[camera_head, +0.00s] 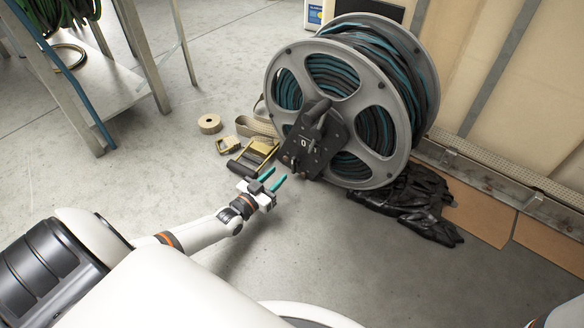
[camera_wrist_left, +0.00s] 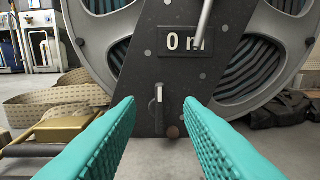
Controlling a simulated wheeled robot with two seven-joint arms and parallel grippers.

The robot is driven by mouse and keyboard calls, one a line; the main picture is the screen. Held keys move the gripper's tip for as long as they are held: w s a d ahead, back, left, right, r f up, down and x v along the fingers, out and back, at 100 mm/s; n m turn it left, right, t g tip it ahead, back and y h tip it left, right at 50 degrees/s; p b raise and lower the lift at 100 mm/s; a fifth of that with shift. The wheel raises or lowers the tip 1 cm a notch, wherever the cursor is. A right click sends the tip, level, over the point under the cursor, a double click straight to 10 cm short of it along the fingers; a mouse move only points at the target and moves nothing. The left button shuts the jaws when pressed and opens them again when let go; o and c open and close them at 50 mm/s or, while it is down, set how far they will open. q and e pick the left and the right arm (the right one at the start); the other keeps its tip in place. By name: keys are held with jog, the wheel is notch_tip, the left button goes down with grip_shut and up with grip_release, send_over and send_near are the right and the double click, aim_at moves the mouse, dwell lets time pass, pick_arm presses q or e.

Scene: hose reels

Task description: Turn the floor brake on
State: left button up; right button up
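The large hose reel (camera_head: 405,95) stands on the floor, wound with black and teal hose. A dark plate (camera_head: 312,158) on its front carries a "0 m" display (camera_wrist_left: 186,42). Below the display, in the left wrist view, is a small brake lever (camera_wrist_left: 158,95), silver at the top, upright on a dark slotted mount. My left gripper (camera_head: 273,179) is open and empty, its teal fingers pointing at the lower plate from a short distance. In the left wrist view the lever lies between the fingers (camera_wrist_left: 160,112), beyond their tips, apparently untouched. My right gripper is out of view.
A crank handle (camera_wrist_left: 204,18) juts out above the lever. A yellow-and-black ratchet (camera_head: 252,157), a webbing strap (camera_head: 256,127) and a tape roll (camera_head: 210,123) lie left of the reel. The floor in front is clear.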

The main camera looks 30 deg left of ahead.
aim_at(292, 161)
pick_arm(q)
jog(key=w+b, duration=0.1)
jog(key=w, duration=0.1)
jog(key=w+b, duration=0.1)
jog(key=w, duration=0.1)
jog(key=w+b, duration=0.1)
jog(key=w, duration=0.1)
jog(key=shift+w+d+f, duration=0.15)
jog(key=shift+d+f, duration=0.1)
jog(key=shift+w+r+b, duration=0.15)
jog(key=shift+w+b, duration=0.3)
jog(key=shift+w, duration=0.2)
jog(key=shift+c, duration=0.5)
grip_shut()
